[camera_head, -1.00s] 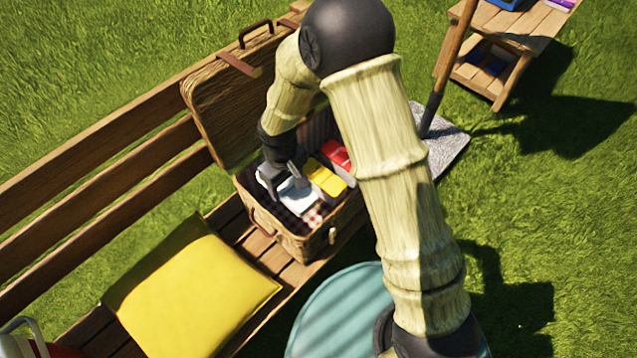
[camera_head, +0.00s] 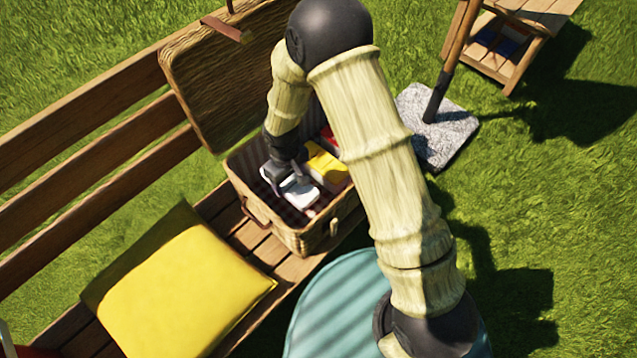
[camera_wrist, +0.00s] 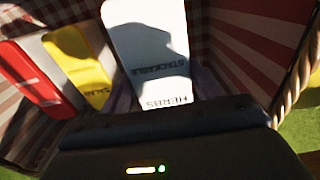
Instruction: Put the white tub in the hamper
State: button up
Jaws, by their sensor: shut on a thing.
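The white tub (camera_head: 299,194) is held by my gripper (camera_head: 289,184) inside the open wicker hamper (camera_head: 286,233). In the wrist view, the tub (camera_wrist: 148,40) shows the printed words "STACKABLE" and "HERBS" on its lid and lies just ahead of my gripper (camera_wrist: 160,110). The jaws are shut on the tub, though the fingertips are mostly hidden. I cannot tell whether the tub's base touches the hamper floor.
A yellow tub (camera_wrist: 80,62) and a red tub (camera_wrist: 28,72) sit beside the white one in the hamper. The hamper lid (camera_head: 225,85) stands open against the bench back (camera_head: 85,190). A yellow cushion (camera_head: 180,290) lies to the left; a teal round surface (camera_head: 335,310) is in front.

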aim_at(291, 191)
jog(key=shift+f, duration=0.1)
jog(key=shift+f+b, duration=0.7)
jog(key=shift+f, duration=2.4)
jog(key=shift+f+b, duration=0.45)
jog(key=shift+f, duration=1.45)
jog(key=shift+f, duration=0.2)
jog(key=o, duration=1.1)
jog(key=shift+r, duration=0.15)
notch_tip(291, 191, up, 12)
jog(key=p, duration=0.3)
jog(key=shift+r, duration=0.1)
